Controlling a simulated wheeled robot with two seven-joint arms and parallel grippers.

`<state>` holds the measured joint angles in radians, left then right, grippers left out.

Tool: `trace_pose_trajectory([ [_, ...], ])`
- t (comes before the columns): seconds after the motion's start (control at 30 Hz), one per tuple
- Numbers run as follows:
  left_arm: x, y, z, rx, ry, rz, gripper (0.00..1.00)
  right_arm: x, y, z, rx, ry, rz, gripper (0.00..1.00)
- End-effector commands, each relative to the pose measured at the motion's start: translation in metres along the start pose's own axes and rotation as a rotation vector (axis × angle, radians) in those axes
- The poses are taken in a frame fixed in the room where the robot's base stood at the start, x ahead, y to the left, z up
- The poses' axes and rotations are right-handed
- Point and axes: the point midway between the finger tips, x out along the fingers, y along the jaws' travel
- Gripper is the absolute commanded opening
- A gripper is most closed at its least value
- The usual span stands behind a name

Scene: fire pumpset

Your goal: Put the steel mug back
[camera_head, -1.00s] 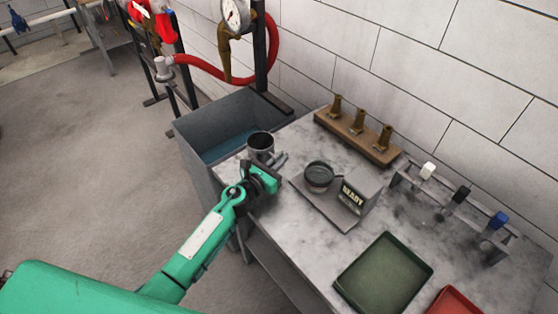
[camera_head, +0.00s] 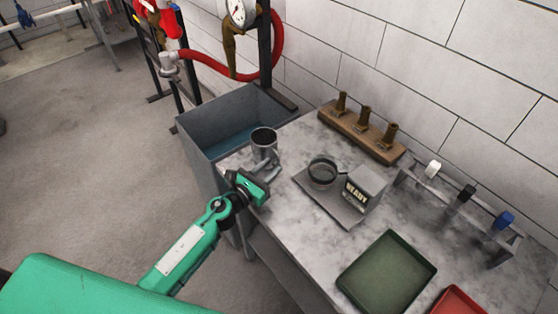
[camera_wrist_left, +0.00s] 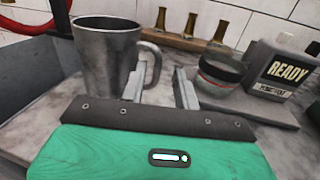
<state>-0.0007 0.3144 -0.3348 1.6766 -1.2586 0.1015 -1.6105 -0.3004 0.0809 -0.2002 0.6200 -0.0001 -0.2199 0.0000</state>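The steel mug (camera_head: 264,144) stands upright on the grey table's corner next to the basin. It also shows in the left wrist view (camera_wrist_left: 103,58), its handle on the right side. My left gripper (camera_head: 265,170) is on the near side of the mug. In the left wrist view its two fingers (camera_wrist_left: 160,87) are apart with nothing gripped between them. The handle's end shows behind the left finger and the gap; whether a finger touches it I cannot tell. My right gripper is not in view.
A grey plate holds a round dark dish (camera_head: 323,173) and a READY box (camera_head: 365,188), right of the mug. A wooden block with brass nozzles (camera_head: 363,129) stands behind. A green tray (camera_head: 387,272) lies at the front. The water basin (camera_head: 232,122) adjoins the table's left end.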

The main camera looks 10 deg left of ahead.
Motion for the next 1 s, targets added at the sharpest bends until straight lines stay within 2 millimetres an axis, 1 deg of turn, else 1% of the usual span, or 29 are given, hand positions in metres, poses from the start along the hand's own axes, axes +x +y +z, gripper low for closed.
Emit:
trace_pose_trajectory([
  [0.03, -0.012, 0.000, -0.003, 0.001, 0.002, 0.000, 0.31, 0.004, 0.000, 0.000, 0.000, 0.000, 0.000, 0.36],
  [0.1, -0.024, 0.000, -0.003, 0.000, 0.002, 0.000, 0.31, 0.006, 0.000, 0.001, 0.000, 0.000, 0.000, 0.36],
  [0.2, -0.037, 0.000, -0.003, -0.001, 0.001, 0.001, 0.31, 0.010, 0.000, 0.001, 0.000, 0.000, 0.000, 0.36],
  [0.33, -0.049, 0.000, -0.001, 0.000, 0.001, 0.001, 0.31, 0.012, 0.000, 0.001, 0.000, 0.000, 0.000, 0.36],
  [0.5, -0.053, 0.000, 0.000, -0.001, -0.001, 0.000, 0.31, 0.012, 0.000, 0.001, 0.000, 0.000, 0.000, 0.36],
  [1.0, -0.054, 0.000, 0.001, -0.008, -0.002, 0.004, 0.31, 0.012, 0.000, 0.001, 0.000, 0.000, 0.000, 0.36],
])
